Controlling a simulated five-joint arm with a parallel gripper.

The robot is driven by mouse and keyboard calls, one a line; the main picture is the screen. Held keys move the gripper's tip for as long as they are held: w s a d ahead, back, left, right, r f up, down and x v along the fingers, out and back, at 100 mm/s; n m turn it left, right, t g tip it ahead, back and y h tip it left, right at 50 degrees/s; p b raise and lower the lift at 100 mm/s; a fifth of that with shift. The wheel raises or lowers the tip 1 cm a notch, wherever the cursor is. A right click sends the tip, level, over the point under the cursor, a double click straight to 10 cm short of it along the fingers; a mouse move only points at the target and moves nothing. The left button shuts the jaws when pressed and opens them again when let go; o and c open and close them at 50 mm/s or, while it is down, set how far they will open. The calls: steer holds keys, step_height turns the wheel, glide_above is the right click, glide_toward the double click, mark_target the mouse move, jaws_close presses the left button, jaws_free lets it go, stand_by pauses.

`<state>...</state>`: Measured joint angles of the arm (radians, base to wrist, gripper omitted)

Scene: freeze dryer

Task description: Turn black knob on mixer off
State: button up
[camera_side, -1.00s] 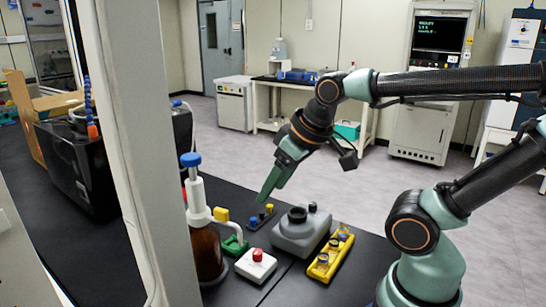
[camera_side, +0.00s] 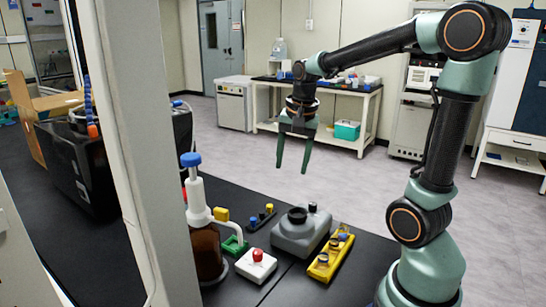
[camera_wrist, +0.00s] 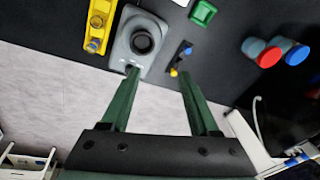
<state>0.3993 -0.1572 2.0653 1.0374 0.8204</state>
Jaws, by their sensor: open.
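The grey mixer (camera_side: 296,240) stands on the black bench, with a round black cup top (camera_side: 297,215) and a small black knob (camera_side: 312,207) at its back edge. In the wrist view the mixer (camera_wrist: 127,48) is at upper centre-left. The left fingertip overlaps the knob's area there, so its setting cannot be read. My gripper (camera_side: 292,168) points down with its two green fingers apart and empty. It hangs above and behind the mixer, clear of it. The wrist view also shows my gripper's open fingers (camera_wrist: 159,75).
A yellow rack (camera_side: 331,258) lies right of the mixer. A small dark rack with blue and yellow caps (camera_side: 260,218) is left, near a white box with a red button (camera_side: 256,265) and a brown bottle (camera_side: 208,254). A white post stands at left.

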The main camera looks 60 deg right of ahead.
mark_target(312, 204)
steer(key=s+d+f+m+g, duration=0.15)
steer(key=d+f+m, duration=0.35)
steer(key=d+m, duration=0.5)
steer(key=shift+n+g+y, duration=0.25)
steer(key=shift+n+y, duration=0.15)
steer(key=f, duration=0.8)
steer(key=d+f, duration=0.1)
steer(key=f, duration=0.3)
steer(key=shift+w, duration=0.25)
jaws_close()
